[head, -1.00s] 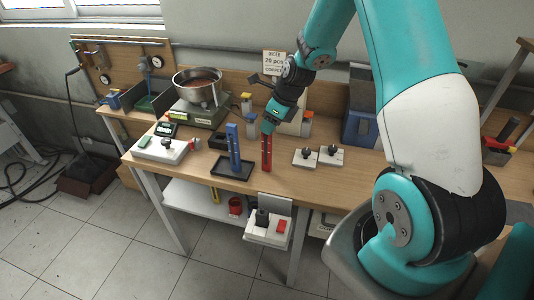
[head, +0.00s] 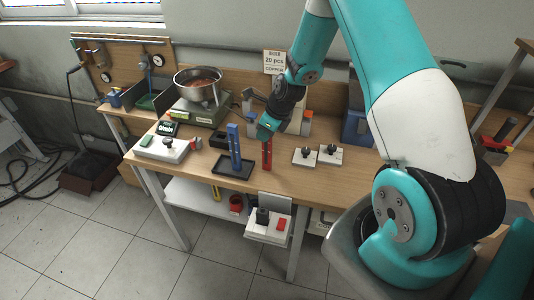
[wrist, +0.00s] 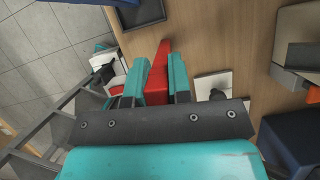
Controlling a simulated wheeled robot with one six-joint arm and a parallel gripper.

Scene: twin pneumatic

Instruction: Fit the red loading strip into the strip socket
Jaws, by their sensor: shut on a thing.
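The red loading strip (head: 267,154) is upright at the front middle of the bench, just right of the blue strip. My gripper (head: 267,134) is shut on its upper end from above. In the wrist view the red strip (wrist: 154,75) runs between the two teal fingers (wrist: 155,88). The strip's lower end is close to the bench top; I cannot tell whether it touches. I cannot make out for certain which part is the strip socket.
Two white plates with black knobs (head: 304,156) lie to the right. A white control box (head: 161,149) and a scale with a metal bowl (head: 199,86) are on the left.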

